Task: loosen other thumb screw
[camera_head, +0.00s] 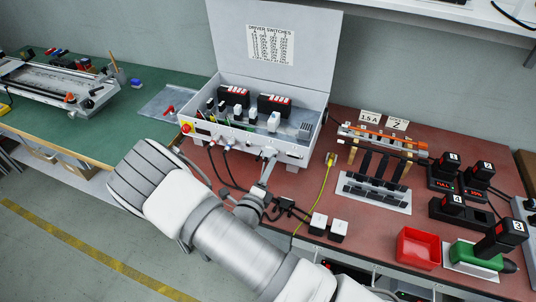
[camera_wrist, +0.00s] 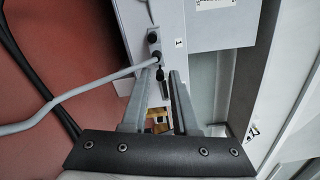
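In the wrist view a grey cable plug (camera_wrist: 155,48) sits against the pale face of the control box, by a small label "1" (camera_wrist: 178,43). One dark thumb screw (camera_wrist: 153,37) shows at the plug's upper end. Another dark knob (camera_wrist: 159,75) shows lower down, at the gap between my fingertips. My gripper (camera_wrist: 163,72) is open, with a finger on either side of this lower knob; I cannot tell whether either touches it. In the head view my gripper (camera_head: 267,165) is at the front of the open control box (camera_head: 250,138), and the plug is hidden there.
A grey cable (camera_wrist: 75,93) runs left from the plug, and dark cables (camera_wrist: 25,65) hang at the left.

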